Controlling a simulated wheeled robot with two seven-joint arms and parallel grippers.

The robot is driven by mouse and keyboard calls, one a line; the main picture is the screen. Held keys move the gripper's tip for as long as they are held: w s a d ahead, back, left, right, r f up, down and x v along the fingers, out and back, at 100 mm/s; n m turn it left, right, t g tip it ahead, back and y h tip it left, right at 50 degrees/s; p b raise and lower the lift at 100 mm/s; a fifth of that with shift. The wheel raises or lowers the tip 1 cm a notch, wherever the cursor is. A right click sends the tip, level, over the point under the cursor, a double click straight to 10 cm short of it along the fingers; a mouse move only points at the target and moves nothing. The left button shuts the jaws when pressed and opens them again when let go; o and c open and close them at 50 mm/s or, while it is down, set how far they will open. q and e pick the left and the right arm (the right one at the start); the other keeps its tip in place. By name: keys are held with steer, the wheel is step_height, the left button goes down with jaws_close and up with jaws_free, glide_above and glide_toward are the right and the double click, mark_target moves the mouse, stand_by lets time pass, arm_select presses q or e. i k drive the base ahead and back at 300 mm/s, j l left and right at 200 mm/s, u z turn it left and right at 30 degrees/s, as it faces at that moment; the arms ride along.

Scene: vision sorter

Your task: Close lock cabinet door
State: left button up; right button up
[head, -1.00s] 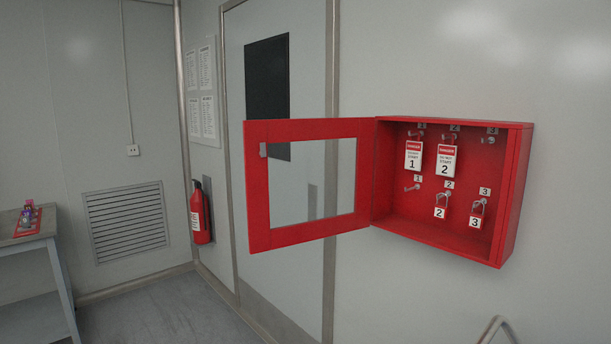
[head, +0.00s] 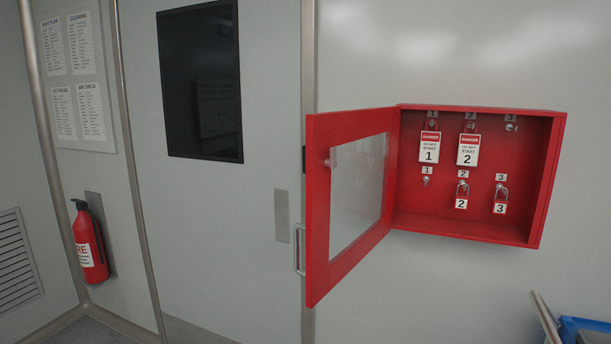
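The red lock cabinet (head: 470,227) is mounted on the wall at the right of the head view. Its red-framed door (head: 316,215) with a clear pane stands open, hinged on the cabinet's left side and swung out toward me. A small latch piece (head: 329,162) sits on the door's free edge side. Inside hang tag 1 (head: 429,147), tag 2 (head: 467,150), padlock 2 (head: 462,195) and padlock 3 (head: 501,200) on hooks. Neither of my grippers is in view.
A grey room door (head: 215,220) with a dark window stands behind the cabinet door. A fire extinguisher (head: 88,245) hangs at the left. A blue bin (head: 583,328) shows at the bottom right. The space before the cabinet looks clear.

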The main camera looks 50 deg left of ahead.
mark_target(323, 131)
steer(key=j, duration=1.75)
steer(key=i+j, duration=0.15)
steer(key=j, duration=0.25)
steer(key=i+j, duration=0.2)
steer(key=j, duration=0.2)
steer(key=k+j+u, duration=0.2)
steer(key=k, duration=0.35)
steer(key=k+j+u, duration=0.2)
steer(key=k, duration=0.35)
steer(key=l, duration=0.1)
